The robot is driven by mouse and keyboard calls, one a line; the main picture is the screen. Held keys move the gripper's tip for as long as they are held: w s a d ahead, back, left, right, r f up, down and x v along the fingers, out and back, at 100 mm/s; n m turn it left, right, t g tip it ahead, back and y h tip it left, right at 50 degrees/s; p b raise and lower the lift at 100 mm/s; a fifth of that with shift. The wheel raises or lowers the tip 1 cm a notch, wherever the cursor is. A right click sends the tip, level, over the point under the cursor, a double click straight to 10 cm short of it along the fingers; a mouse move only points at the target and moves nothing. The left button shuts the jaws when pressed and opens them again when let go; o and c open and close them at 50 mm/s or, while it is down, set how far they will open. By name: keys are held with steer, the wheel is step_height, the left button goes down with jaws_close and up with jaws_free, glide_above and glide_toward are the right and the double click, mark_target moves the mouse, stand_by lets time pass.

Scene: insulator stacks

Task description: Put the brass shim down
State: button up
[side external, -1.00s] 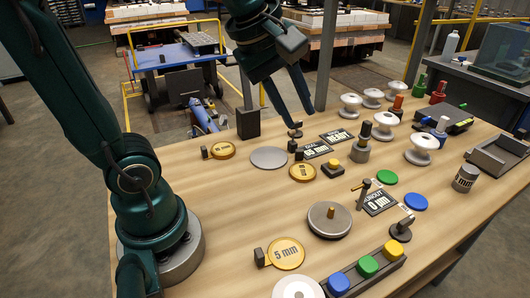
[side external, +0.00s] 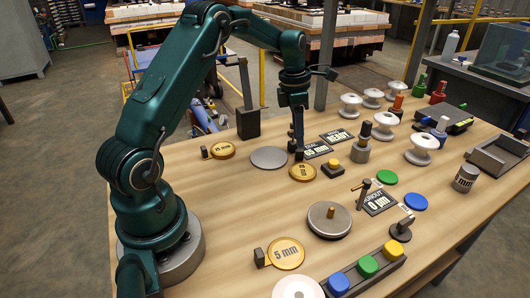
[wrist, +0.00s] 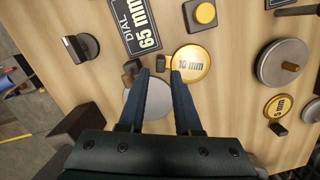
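A brass disc shim marked 10 mm (side external: 302,173) lies flat on the wooden table. It also shows in the wrist view (wrist: 191,65), just right of my right fingertip. My gripper (wrist: 161,73) points down at the table beside this shim. Its two fingers are apart, and a small dark block (wrist: 160,62) shows between the tips, at the shim's edge. I cannot tell whether the fingers touch it. In the side view my gripper (side external: 297,152) is seen edge-on at the shim's far edge. Two more brass shims, 15 mm (side external: 222,150) and 5 mm (side external: 286,254), lie apart.
A grey disc (side external: 268,157) lies left of my gripper. The DIAL 65 mm plate (side external: 316,150), a yellow button (side external: 333,165) and a turntable disc (side external: 329,220) are close by. White insulators (side external: 421,149) stand at the right. Bare wood shows between the 15 mm and 5 mm shims.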

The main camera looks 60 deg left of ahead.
mark_target(300, 150)
steer(key=shift+w+d+f, duration=0.1)
steer(key=shift+f, duration=0.95)
steer(key=shift+w+d+f, duration=0.1)
steer(key=shift+f, duration=0.9)
jaws_close()
steer(key=shift+r, duration=0.1)
